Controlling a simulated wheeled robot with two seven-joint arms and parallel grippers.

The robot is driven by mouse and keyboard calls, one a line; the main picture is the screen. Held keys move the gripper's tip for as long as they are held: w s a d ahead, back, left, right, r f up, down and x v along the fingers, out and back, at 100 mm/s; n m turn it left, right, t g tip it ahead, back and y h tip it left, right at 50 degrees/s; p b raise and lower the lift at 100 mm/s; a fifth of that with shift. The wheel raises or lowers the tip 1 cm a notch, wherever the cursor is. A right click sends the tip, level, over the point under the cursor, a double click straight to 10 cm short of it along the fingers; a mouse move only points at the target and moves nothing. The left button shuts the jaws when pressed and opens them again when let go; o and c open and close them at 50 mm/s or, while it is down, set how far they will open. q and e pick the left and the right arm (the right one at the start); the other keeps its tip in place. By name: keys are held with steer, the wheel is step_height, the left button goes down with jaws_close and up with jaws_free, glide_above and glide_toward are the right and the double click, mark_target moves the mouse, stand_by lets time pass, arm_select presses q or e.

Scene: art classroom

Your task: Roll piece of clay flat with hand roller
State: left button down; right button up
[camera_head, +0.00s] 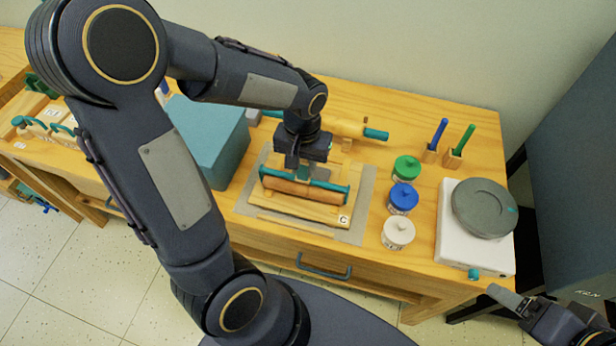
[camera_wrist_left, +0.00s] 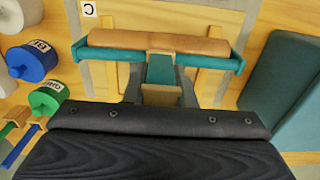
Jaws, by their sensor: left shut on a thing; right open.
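The hand roller (camera_head: 305,190) has a brown wooden cylinder and a teal frame. It sits low over a wooden board (camera_head: 275,205) marked C on a grey mat (camera_head: 357,218). In the left wrist view, the roller (camera_wrist_left: 170,43) lies across the upper middle. My left gripper (camera_head: 298,168) is shut on the roller's teal handle from above; its fingers (camera_wrist_left: 160,92) also show in the left wrist view. I cannot make out the clay; the roller and gripper cover the middle of the board. My right gripper (camera_head: 508,298) is open and empty at the lower right, off the table.
A rolling pin (camera_head: 348,127) with teal ends lies behind. A blue-grey box (camera_head: 215,140) stands left. Green (camera_head: 407,168), blue (camera_head: 403,197) and white (camera_head: 398,232) jars stand right, near a potter's wheel (camera_head: 484,207) and two upright tools (camera_head: 439,134) in holders.

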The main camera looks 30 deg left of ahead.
arm_select(q)
steer(key=shift+s, duration=0.1)
step_height(320, 180, up, 8)
steer(key=p, duration=0.6)
steer(key=shift+p, duration=0.4)
steer(key=shift+w, duration=0.2)
